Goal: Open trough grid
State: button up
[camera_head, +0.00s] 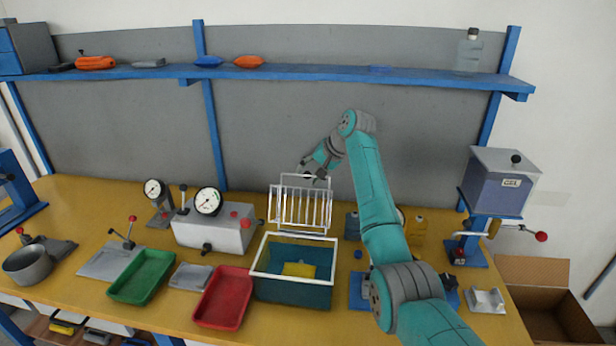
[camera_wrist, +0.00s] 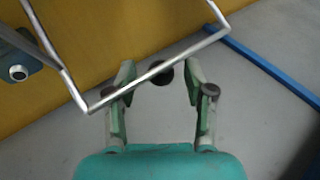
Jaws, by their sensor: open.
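The trough (camera_head: 261,286) is a dark teal box with a pale rim, standing on the bench with a yellow thing inside. Its wire grid (camera_head: 301,209) is raised, standing nearly upright at the trough's back edge, so the trough's top is uncovered. My gripper (camera_head: 314,170) is beside the top of the grid, at the grid's handle loop. In the wrist view my open fingers (camera_wrist: 160,76) point toward the bench and wall, and a metal bar of the grid (camera_wrist: 165,66) crosses the view at the fingertips. I cannot tell whether they touch. Nothing is held.
A green tray (camera_head: 142,276) and a red tray (camera_head: 223,298) lie left of the trough. A gauge box (camera_head: 214,228) stands behind them. The blue shelf (camera_head: 290,71) runs above my arm. A grey machine with a lever (camera_head: 500,183) stands at the right.

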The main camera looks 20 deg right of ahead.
jog(key=v, duration=1)
jog(key=shift+s+d, duration=0.1)
jog(key=shift+r, duration=0.1)
jog(key=shift+s, duration=0.15)
